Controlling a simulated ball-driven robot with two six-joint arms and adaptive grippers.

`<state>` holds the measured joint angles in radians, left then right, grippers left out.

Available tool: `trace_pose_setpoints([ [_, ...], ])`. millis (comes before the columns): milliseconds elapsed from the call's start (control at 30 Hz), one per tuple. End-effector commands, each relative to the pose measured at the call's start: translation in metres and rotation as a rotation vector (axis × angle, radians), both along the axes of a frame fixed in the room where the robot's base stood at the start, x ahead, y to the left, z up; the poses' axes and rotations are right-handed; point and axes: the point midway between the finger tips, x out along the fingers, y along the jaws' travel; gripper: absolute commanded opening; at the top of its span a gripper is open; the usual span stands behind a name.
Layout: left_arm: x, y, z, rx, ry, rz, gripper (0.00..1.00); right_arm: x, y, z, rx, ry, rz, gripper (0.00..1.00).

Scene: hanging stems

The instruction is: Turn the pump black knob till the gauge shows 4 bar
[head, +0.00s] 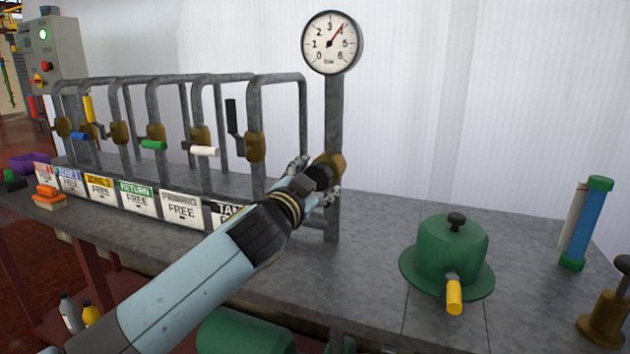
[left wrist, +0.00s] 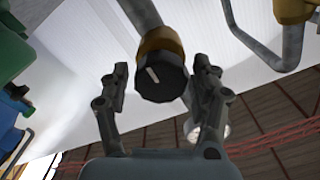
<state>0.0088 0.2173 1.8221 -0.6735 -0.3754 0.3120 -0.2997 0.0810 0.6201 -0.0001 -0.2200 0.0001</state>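The pressure gauge (head: 332,42) tops a grey post; its red needle points up and right, close to the 4. Below it, the black knob (left wrist: 163,82) with a white mark sits on a brass fitting (head: 333,162). My left gripper (head: 315,180) is at this knob, its arm coming from the lower left. In the left wrist view its fingers (left wrist: 160,70) stand open on either side of the knob, with a small gap visible at each side. The gripper partly hides the knob in the head view. My right gripper is not in view.
A row of grey pipes with brass valves and coloured levers (head: 152,145) stands left of the post, behind label plates (head: 137,197). A green round pot-like part with a yellow handle (head: 452,252) sits right on the bench (head: 375,270). A blue and green cylinder (head: 586,225) stands farther right.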

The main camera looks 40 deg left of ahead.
Motion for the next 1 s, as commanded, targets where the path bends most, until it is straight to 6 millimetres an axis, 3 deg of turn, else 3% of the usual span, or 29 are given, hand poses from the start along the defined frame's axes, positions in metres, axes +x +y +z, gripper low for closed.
trace_pose_setpoints([
  [300, 0.0, 0.0, 0.0, 0.0, 0.0, 0.0, 0.74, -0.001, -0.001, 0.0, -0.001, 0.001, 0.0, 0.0],
  [433, -0.009, -0.002, -0.001, 0.0, 0.001, 0.0, 0.74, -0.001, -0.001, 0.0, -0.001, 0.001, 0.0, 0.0],
  [800, -0.085, -0.02, -0.001, -0.002, 0.003, 0.0, 0.74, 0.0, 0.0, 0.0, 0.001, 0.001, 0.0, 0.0],
  [1000, -0.111, -0.027, -0.001, -0.001, 0.001, 0.0, 0.74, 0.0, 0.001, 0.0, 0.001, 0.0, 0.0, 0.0],
])
